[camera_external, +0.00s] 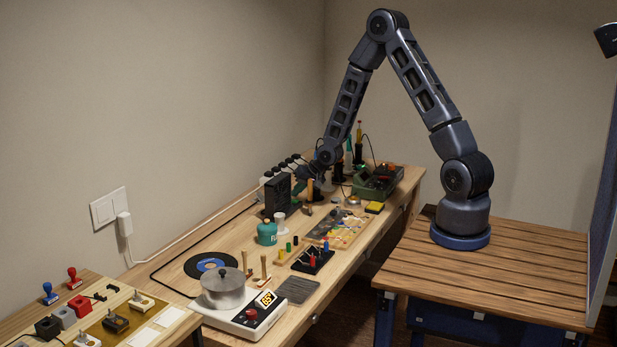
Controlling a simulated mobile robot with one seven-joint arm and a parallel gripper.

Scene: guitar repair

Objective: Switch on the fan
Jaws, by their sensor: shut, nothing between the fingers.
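A black, upright, box-shaped unit that looks like the fan (277,196) stands on the long wooden workbench, towards the wall. Its switch is too small to make out, and I cannot tell whether it is running. My arm reaches down from the upper right. My gripper (301,184) is low over the bench, just right of the fan and close to its upper part. It is shut and empty. I cannot tell whether it touches the fan. The fingertips are dark and hard to separate from the dark things behind them.
A teal canister (267,233) and a white cup (280,219) stand in front of the fan. A wooden-handled tool (308,196) is close by. A green device (377,182) stands at the far right. A hotplate with a pot (224,290) is at the near end.

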